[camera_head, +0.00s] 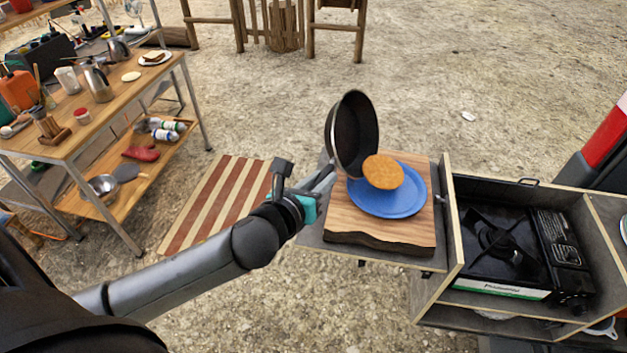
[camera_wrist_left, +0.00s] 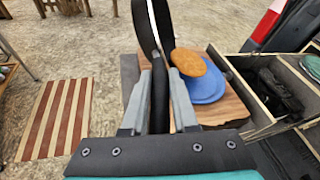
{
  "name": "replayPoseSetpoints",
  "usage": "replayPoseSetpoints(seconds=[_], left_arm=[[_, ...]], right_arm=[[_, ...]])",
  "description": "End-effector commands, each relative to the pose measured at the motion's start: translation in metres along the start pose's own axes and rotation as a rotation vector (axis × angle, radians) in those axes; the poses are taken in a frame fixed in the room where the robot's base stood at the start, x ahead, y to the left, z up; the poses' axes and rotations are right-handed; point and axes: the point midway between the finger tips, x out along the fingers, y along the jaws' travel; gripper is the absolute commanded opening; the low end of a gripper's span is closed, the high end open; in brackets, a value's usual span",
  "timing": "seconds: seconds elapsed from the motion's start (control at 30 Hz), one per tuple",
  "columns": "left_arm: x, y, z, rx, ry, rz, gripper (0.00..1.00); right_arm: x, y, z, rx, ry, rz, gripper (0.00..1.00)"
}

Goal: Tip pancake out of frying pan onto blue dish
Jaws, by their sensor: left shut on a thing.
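The dark frying pan (camera_head: 352,135) is tipped steeply on its side, its open face turned right over the blue dish. It also shows nearly edge-on in the left wrist view (camera_wrist_left: 148,28). My left gripper (camera_head: 322,180) is shut on the pan's handle (camera_wrist_left: 159,100). The golden-brown pancake (camera_head: 383,172) is outside the pan, beside its lower rim and over the upper part of the blue dish (camera_head: 390,205). Whether the pancake rests flat on the dish or still touches the pan I cannot tell. The dish lies on a wooden board. My right gripper is not in view.
The wooden board (camera_head: 370,238) sits on a grey shelf left of a wooden box with a black gas stove (camera_head: 500,250). A striped mat (camera_head: 215,205) lies on the ground at left. A cluttered wooden table (camera_head: 95,125) stands further left.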

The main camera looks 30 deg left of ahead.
Motion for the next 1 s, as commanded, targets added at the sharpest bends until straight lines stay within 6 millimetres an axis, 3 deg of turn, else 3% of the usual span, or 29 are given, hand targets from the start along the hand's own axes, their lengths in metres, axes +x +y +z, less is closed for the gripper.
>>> replayPoseSetpoints(seconds=[0.5, 1.0], left_arm=[[-0.003, 0.002, 0.015, 0.226, -0.044, 0.067, 0.0], [-0.003, 0.004, 0.017, 0.261, -0.05, 0.078, 0.0]], right_arm=[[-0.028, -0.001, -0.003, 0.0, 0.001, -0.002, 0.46], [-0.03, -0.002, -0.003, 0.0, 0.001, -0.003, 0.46]])
